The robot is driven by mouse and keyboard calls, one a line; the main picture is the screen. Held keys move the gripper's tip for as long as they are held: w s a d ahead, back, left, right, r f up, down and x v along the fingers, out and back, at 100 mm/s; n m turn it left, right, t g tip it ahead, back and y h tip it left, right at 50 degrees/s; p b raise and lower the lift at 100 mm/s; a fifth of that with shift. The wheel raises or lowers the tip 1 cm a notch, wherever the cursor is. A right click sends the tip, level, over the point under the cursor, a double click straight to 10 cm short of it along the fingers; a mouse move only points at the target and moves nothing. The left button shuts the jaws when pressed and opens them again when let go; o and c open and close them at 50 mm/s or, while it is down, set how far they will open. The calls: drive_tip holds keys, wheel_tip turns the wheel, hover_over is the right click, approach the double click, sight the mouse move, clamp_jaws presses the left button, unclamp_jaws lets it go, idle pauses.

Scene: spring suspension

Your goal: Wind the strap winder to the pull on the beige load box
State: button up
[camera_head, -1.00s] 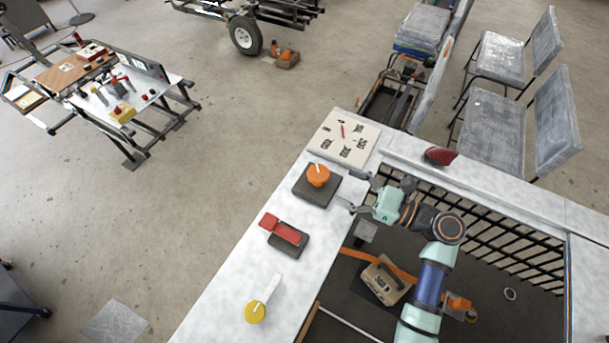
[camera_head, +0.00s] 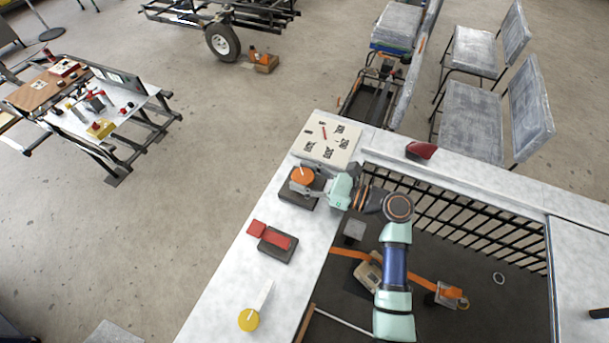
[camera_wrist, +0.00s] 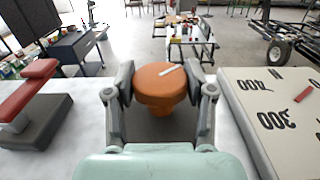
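The strap winder, an orange round knob (camera_head: 302,175) with a pale mark on top, stands on a dark base (camera_head: 290,194) on the white counter. My gripper (camera_head: 308,182) reaches it from the right. In the wrist view, the spread fingers of my gripper (camera_wrist: 160,82) stand on either side of the orange knob (camera_wrist: 160,92). They are close to its sides, but I cannot tell whether they touch. The beige load box (camera_head: 366,278) sits in the pit on an orange strap (camera_head: 345,253), partly hidden by my arm. A cream gauge board (camera_head: 345,145) has printed numbers and a red needle (camera_wrist: 304,93).
A red lever on a dark base (camera_head: 277,244) and a yellow knob with a pale arm (camera_head: 249,319) lie nearer on the counter. A red object (camera_head: 421,150) sits on the back ledge. Black railing (camera_head: 445,215) borders the pit.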

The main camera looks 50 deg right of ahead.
drive_tip(key=c, duration=0.4)
drive_tip(key=shift+r, duration=0.1)
drive_tip(key=shift+h+p, duration=0.3)
drive_tip(key=shift+p, duration=0.25)
drive_tip(key=shift+a+r+m+h+p, duration=0.15)
drive_tip(key=shift+m+h+p, duration=0.15)
drive_tip(key=shift+m+p, duration=0.15)
drive_tip(key=m+t+h+p, duration=0.1)
drive_tip(key=m+h+p, duration=0.1)
drive_tip(key=h+p, duration=0.1)
drive_tip(key=shift+r+p, duration=0.15)
drive_tip(key=shift+p, duration=0.35)
drive_tip(key=m+h+p, duration=0.1)
drive_tip(key=h, duration=0.1)
drive_tip(key=m+h+p, duration=0.2)
drive_tip(key=h, duration=0.1)
drive_tip(key=shift+a+f, duration=0.1)
drive_tip(key=shift+f, duration=0.1)
drive_tip(key=shift+f+m+g+h+p, duration=0.1)
drive_tip(key=shift+m+g+h+p, duration=0.4)
drive_tip(key=shift+m+h, duration=0.6)
drive_tip(key=shift+f+m+g+h+p, duration=0.1)
drive_tip(key=shift+m+g+h+p, duration=0.5)
drive_tip(key=shift+h, duration=0.9)
